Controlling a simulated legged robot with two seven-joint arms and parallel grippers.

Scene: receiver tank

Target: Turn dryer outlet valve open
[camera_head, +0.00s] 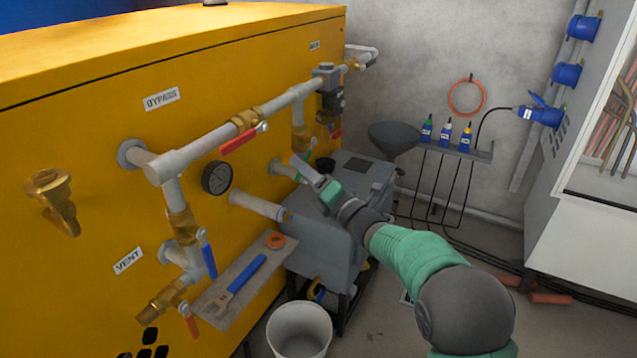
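My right gripper (303,162) reaches in from the lower right, in front of the grey dryer box (325,235). Its fingers point up and left toward the pipework on the yellow panel (85,190). The gap between the fingers is too small to judge, and I cannot tell whether it touches anything. No label marks the dryer outlet valve. A brass valve (300,138) stands on a vertical pipe just above the gripper, with a red handle (335,132) to its right. My gripper and arm hide part of the dryer and pipes behind them. My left gripper is out of view.
A bypass valve with a red lever (238,140), a gauge (216,177) and a blue-handled valve (207,255) stick out on the left. A shelf holds a wrench (240,280). A bucket (300,330) stands below. A funnel (393,138) is behind.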

